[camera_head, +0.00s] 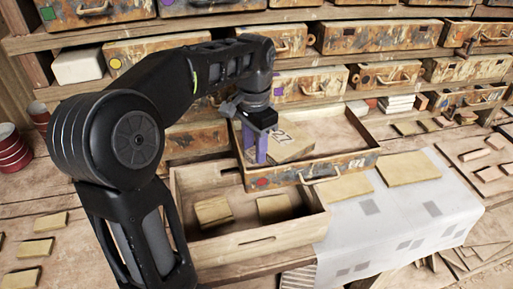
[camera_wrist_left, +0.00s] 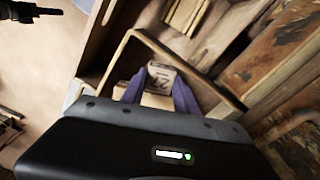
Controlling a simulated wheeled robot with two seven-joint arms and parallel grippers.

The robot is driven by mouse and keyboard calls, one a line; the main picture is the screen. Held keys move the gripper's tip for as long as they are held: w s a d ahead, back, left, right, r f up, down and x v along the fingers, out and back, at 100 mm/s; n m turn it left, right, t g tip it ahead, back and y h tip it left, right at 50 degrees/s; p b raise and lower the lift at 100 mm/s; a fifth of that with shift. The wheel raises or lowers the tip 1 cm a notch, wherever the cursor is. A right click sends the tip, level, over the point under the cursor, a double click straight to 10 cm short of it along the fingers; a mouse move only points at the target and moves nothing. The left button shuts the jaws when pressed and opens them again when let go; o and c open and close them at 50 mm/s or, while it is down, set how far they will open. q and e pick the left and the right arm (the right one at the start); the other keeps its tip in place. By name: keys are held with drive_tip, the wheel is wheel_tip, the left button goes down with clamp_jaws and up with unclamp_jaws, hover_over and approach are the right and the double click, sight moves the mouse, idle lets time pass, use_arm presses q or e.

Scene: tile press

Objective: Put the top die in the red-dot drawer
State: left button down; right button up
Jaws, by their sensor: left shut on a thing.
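The open drawer with the red dot (camera_head: 263,183) is pulled out from the shelf and sits above a wooden box. A tan die (camera_head: 292,146) marked 27 is inside the drawer's outline in the head view; whether it touches the floor I cannot tell. My left gripper (camera_head: 256,150) is at the die's left end, with purple fingers down inside the drawer. In the left wrist view the gripper (camera_wrist_left: 158,95) is shut on the marked die (camera_wrist_left: 161,76). The fingers hide part of the die.
The wooden box (camera_head: 265,243) below the drawer holds two tan blocks. Thin tan tiles lie on a pale sheet (camera_head: 410,215) at the right. Closed drawers with coloured dots (camera_head: 385,76) line the shelves behind. Red tins (camera_head: 12,150) stand at the far left.

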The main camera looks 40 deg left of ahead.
use_arm(q)
drive_tip(key=shift+f, duration=0.1)
drive_tip(key=c, duration=0.9)
unclamp_jaws()
drive_tip(key=shift+f, duration=0.1)
drive_tip(key=shift+r, duration=0.5)
wheel_tip(320, 180, up, 6)
drive_tip(key=p, duration=0.3)
drive_tip(key=shift+d+f, duration=0.15)
drive_tip(key=shift+f, duration=0.05)
drive_tip(key=shift+r+p, duration=0.65)
drive_tip(key=shift+p, duration=0.1)
